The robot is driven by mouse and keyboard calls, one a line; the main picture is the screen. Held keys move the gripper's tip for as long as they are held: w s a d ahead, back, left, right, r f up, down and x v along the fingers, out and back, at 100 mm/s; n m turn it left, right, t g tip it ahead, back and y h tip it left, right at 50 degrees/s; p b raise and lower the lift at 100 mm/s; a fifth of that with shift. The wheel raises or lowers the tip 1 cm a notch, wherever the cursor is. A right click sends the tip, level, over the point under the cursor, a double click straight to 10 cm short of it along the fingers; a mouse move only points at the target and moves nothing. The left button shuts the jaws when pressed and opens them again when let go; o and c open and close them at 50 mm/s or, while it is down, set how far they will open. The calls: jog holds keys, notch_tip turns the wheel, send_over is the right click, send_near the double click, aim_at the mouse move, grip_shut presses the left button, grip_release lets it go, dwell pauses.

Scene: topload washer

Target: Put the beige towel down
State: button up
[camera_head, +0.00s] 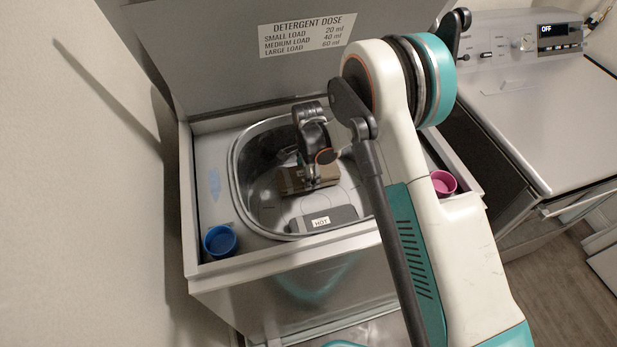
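The beige towel looks like a small brownish folded block (292,181) inside the open tub of the top-load washer (240,170). My gripper (314,178) reaches down into the tub from above. Its fingers are at the towel and overlap it in this view. The fingertips are partly hidden, so I cannot tell whether they grip the towel or only touch it. I also cannot tell whether the towel rests on the tub floor or hangs above it.
The raised lid (220,60) stands behind the tub. A blue cup (220,241) sits at the front left corner and a pink cup (443,183) at the right. A "HOT" label (321,222) is at the tub's front. Another appliance (530,110) stands right; a wall is left.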

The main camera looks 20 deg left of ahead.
jog(key=shift+f, duration=0.7)
jog(key=shift+f, duration=0.1)
jog(key=o, duration=1.2)
jog(key=shift+o, duration=0.2)
notch_tip(320, 180, up, 12)
jog(key=p, duration=0.3)
jog(key=shift+p, duration=0.35)
